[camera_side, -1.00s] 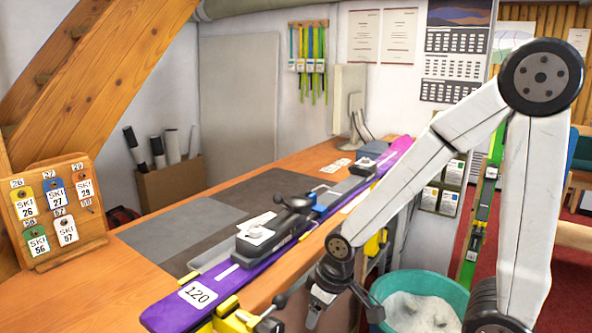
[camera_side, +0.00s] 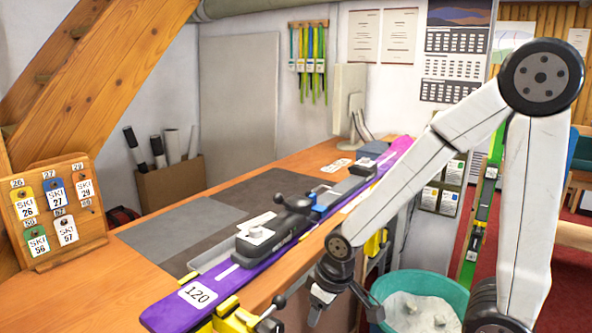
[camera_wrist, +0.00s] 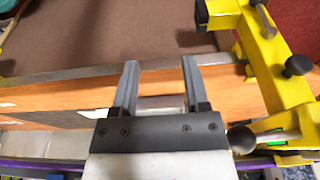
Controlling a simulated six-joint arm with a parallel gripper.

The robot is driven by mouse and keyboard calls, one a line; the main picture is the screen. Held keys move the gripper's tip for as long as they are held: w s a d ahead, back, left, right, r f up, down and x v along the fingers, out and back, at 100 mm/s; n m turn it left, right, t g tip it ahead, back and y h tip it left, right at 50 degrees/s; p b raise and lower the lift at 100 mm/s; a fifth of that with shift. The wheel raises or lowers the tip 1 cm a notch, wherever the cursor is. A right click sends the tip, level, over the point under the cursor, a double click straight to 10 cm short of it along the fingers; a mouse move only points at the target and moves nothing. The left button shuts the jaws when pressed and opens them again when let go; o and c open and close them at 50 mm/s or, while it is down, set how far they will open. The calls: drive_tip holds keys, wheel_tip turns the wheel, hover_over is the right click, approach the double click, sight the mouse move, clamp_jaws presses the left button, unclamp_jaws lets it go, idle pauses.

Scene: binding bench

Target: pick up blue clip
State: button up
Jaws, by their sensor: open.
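No separate blue clip can be made out for sure. A small blue piece (camera_side: 326,202) shows on the purple ski (camera_side: 186,313), beside the black binding; I cannot tell if it is the clip or a binding part. My gripper (camera_side: 318,308) hangs low at the front edge of the bench, right of the ski's near end and apart from the blue piece. In the wrist view, my gripper (camera_wrist: 159,65) is open, its two fingers apart with nothing seen held between them. No blue clip shows in that view.
Yellow vise parts (camera_wrist: 270,80) with black knobs stand close to the right of the fingers in the wrist view. A teal bucket (camera_side: 462,297) with pale contents stands right of my gripper. A tag board (camera_side: 52,252) is at the left. Grey mats (camera_side: 205,230) lie on the bench.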

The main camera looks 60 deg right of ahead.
drive_tip(key=w+d+r+m+h, duration=0.1)
drive_tip(key=w+d+r+m, duration=0.15)
drive_tip(key=d, duration=0.35)
drive_tip(key=w+d+r+m+h, duration=0.1)
drive_tip(key=w+d+r+m, duration=0.1)
drive_tip(key=d+m, duration=0.25)
drive_tip(key=s+d+r+m+g+h, duration=0.15)
drive_tip(key=d+r, duration=0.25)
drive_tip(key=d, duration=0.6)
drive_tip(key=s+d+r+m+g+h, duration=0.1)
drive_tip(key=d+r+m+g+h, duration=0.2)
drive_tip(key=d, duration=0.7)
wheel_tip(320, 180, up, 10)
drive_tip(key=r+m+t+y, duration=0.1)
drive_tip(key=m+t+y, duration=0.1)
drive_tip(key=m+y, duration=0.5)
hover_over(312, 195)
drive_tip(key=shift+d+f+n+h, duration=0.25)
drive_tip(key=shift+a+f, duration=0.1)
drive_tip(key=shift+f, duration=3.85)
clamp_jaws()
